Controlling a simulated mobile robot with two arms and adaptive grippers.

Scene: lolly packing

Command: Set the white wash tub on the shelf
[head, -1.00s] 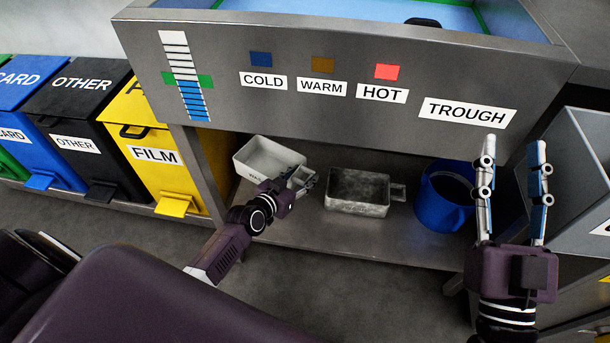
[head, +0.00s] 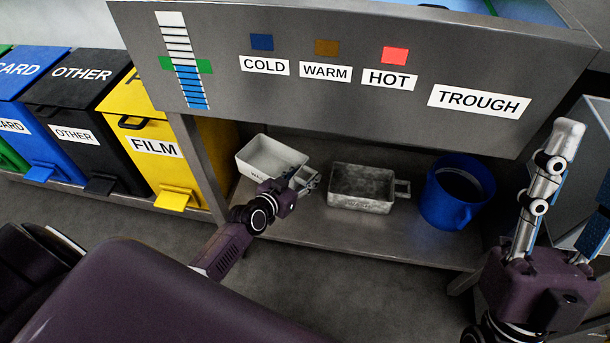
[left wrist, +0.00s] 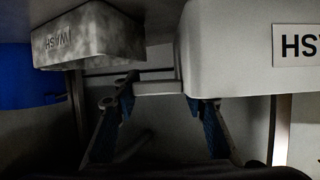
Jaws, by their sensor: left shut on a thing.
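The white wash tub (head: 247,169) is under the trough, at the left end of the lower shelf (head: 330,232). It looks roughly level; I cannot tell whether its whole base touches the shelf. My left gripper (head: 304,180) is shut on the tub's handle at its right side. In the left wrist view, the white tub (left wrist: 228,80) fills the upper right, and its handle runs between the fingers of my left gripper (left wrist: 165,104). My right gripper (head: 582,165) is open and empty at the right edge, in front of the trough unit.
A mottled grey wash tub (head: 360,201) stands on the shelf right of the white one, with a blue bucket (head: 445,205) beyond it. The trough front (head: 350,110) overhangs the shelf. A yellow FILM bin (head: 160,170) stands left of the shelf's leg.

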